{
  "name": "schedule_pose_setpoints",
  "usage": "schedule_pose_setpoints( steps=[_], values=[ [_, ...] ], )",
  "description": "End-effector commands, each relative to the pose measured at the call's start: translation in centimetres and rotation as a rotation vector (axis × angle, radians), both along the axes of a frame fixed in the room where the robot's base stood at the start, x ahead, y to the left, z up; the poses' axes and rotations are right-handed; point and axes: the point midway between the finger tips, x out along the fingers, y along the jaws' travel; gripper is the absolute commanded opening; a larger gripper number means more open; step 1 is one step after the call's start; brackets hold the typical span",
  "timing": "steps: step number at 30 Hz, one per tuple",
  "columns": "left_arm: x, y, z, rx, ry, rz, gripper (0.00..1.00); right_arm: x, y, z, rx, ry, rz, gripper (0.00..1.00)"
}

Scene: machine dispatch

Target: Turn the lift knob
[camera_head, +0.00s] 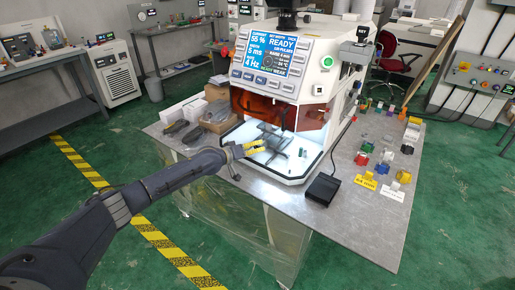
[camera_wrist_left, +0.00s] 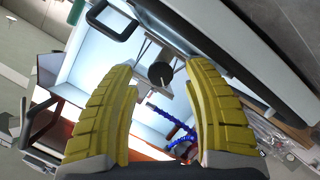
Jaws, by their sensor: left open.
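The machine (camera_head: 285,60) is a white cabinet with a screen and a lit chamber at its lower front. In the left wrist view a small dark round knob (camera_wrist_left: 159,74), which looks like the lift knob, sits on grey metal parts inside the bright chamber. My left gripper (camera_wrist_left: 163,88) is open, its yellow ribbed fingers on either side of the knob in that view. Contact cannot be told. In the head view my left gripper (camera_head: 250,148) is at the chamber's front left opening. The knob is too small to make out there. My right gripper is not in view.
A grey table (camera_head: 340,225) carries the machine. A black pedal-like box (camera_head: 323,188) lies in front of it, with several coloured parts and yellow and white label stands (camera_head: 365,184) to the right. Dark pieces (camera_head: 185,132) and a cardboard box lie left of the machine.

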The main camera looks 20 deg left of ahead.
Motion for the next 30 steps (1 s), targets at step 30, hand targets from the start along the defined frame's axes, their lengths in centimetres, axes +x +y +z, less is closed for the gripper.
schedule_pose_setpoints(
  steps=[30],
  values=[
    [1.9,-1.1,-0.7,0.001,0.000,0.000,0.21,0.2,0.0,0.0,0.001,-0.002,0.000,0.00]
  ],
)
